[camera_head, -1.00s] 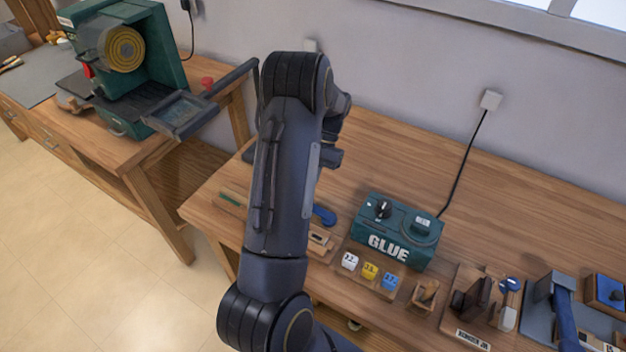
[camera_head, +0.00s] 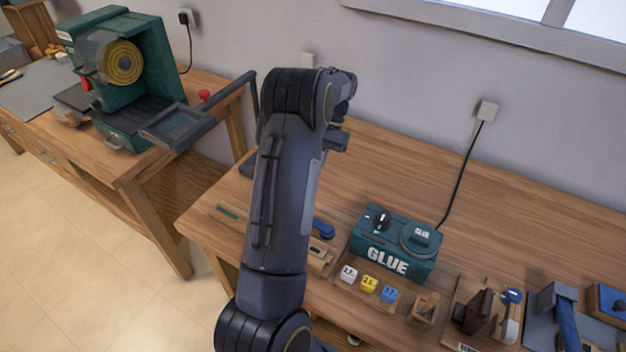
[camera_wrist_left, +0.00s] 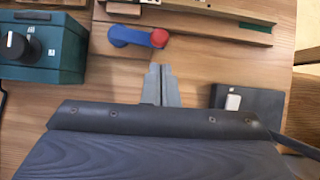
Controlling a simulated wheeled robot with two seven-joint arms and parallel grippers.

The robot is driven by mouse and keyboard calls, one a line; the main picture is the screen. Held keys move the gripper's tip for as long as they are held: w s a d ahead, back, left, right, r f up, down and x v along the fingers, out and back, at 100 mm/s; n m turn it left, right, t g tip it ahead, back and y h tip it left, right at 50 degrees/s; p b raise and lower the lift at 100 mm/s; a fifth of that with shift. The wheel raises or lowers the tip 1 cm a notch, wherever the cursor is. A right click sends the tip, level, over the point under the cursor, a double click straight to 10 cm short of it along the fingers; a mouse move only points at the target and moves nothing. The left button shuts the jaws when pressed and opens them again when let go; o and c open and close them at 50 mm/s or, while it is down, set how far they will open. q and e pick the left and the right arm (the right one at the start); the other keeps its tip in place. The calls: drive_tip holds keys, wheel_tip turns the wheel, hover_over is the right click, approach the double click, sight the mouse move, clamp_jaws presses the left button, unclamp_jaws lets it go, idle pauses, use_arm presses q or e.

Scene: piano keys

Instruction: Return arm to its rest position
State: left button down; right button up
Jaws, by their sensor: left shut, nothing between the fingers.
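My left arm rises through the middle of the head view, bent over the workbench (camera_head: 465,185). Its gripper is mostly hidden behind the arm there. In the left wrist view my left gripper (camera_wrist_left: 161,85) has its two grey fingers together with nothing between them. It is above the wooden bench top. A blue tool with a red end (camera_wrist_left: 140,37) lies just beyond the fingertips, apart from them as far as I can tell. My right gripper is in neither view.
A green glue box (camera_head: 395,243) stands right of the arm, with small white, yellow and blue blocks (camera_head: 369,285) in front. A dark box with a white switch (camera_wrist_left: 240,99) is right of the fingers. A green machine (camera_head: 125,75) stands on the left bench. Bare bench lies behind the glue box.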

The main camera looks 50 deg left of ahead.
use_arm(q)
drive_tip(key=shift+w+r, duration=0.1)
drive_tip(key=shift+r, duration=0.05)
idle(0.5)
drive_tip(key=s+d+r+m+t, duration=0.1)
drive_tip(key=s+d+r+t, duration=0.6)
drive_tip(key=d+r, duration=0.45)
drive_tip(key=s+d+f+t, duration=0.1)
drive_tip(key=s+d+t, duration=0.1)
drive_tip(key=s+d, duration=0.3)
drive_tip(key=s+d+f+m+t+h, duration=0.1)
drive_tip(key=s+d+f+t, duration=0.1)
drive_tip(key=s+d, duration=0.3)
drive_tip(key=d+t, duration=0.1)
drive_tip(key=d, duration=0.3)
drive_tip(key=shift+s, duration=0.1)
